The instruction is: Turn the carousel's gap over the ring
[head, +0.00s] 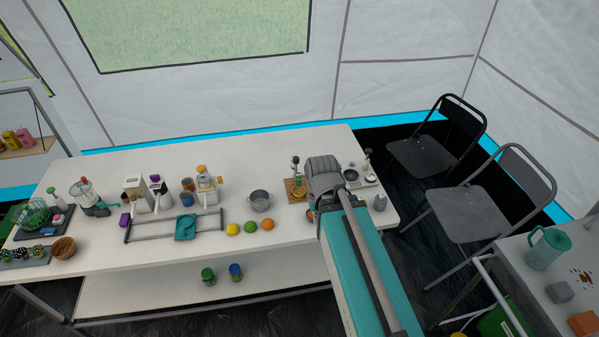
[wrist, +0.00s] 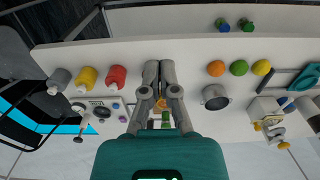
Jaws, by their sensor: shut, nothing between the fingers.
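My gripper (wrist: 160,68) is shut with its grey fingers together and nothing between them. In the head view my gripper (head: 322,172) hangs over the right part of the white table, and its fingertips are hidden. A wooden-based stand (head: 297,190) with a green part is just left of it. In the wrist view an orange-brown and green piece (wrist: 165,120) shows partly behind the fingers. A white unit with a dark round disc (head: 351,175) is right of the gripper. I cannot tell for certain which thing is the carousel, nor see its gap or ring.
A grey pot (head: 260,200) and an orange (head: 267,224) stand left of the gripper. Red (wrist: 116,78) and yellow (wrist: 88,77) containers show in the wrist view. A teal-handled slider rail (head: 186,228) lies mid-table.

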